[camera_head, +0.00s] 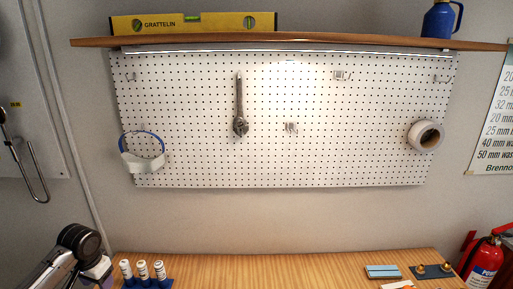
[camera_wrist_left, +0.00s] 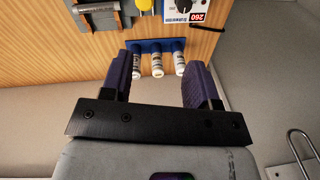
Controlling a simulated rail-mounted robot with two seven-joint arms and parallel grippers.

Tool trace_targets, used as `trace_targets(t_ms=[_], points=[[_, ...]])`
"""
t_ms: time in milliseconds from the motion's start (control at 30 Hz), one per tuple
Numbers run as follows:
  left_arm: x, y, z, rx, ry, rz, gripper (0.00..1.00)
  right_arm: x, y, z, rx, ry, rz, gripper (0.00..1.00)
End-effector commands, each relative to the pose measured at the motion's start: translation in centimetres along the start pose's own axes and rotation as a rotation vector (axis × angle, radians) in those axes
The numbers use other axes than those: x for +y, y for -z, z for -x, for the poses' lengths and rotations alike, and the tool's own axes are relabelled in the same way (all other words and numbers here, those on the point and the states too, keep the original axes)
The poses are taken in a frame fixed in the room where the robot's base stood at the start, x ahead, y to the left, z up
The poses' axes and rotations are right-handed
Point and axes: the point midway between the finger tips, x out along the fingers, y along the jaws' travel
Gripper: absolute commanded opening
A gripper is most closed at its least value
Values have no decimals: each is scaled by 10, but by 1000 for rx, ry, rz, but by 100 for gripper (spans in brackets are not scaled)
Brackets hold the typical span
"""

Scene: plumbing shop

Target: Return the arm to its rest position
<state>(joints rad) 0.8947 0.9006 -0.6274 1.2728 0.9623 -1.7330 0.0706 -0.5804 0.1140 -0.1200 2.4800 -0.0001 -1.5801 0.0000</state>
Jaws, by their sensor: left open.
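My left gripper (camera_wrist_left: 163,72) is open in the left wrist view, with its two dark purple fingers apart and nothing held between them. Beyond the fingers, three small white bottles (camera_wrist_left: 157,66) stand in a blue rack (camera_wrist_left: 150,45) on the wooden bench. In the head view my left arm comes in at the bottom left, and part of the left gripper (camera_head: 101,272) shows just left of the bottles (camera_head: 143,270). Its fingertips are not clear there. My right gripper is in neither view.
The bench (camera_head: 270,265) is bare in the middle, with a blue box (camera_head: 383,271) and a dark tray (camera_head: 433,271) at right. A pegboard (camera_head: 200,100) holds a headband, a hanging tool and a tape roll. A fire extinguisher (camera_head: 484,262) stands at the far right.

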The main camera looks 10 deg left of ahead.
Motion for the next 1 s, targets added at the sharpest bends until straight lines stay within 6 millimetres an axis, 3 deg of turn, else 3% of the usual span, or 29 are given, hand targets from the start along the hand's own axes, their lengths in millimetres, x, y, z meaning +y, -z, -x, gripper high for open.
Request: trace_targets(t_ms=[167, 233, 333, 467, 600, 700, 867, 1000], points=[[14, 28, 56, 232, 240, -134, 55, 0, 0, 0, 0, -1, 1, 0], [32, 40, 88, 350, 315, -186, 55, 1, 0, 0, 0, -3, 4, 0], [68, 50, 128, 523, 394, -251, 55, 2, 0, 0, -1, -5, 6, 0], [129, 43, 148, 710, 440, -325, 55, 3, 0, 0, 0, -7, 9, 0], [191, 8, 139, 861, 414, -357, 55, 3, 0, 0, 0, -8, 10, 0], [222, -25, 122, 912, 363, -344, 55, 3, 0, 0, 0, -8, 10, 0], [254, -83, 82, 905, 258, -291, 55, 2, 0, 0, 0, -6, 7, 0], [274, -136, 39, 827, 152, -237, 55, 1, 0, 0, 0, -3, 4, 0]])
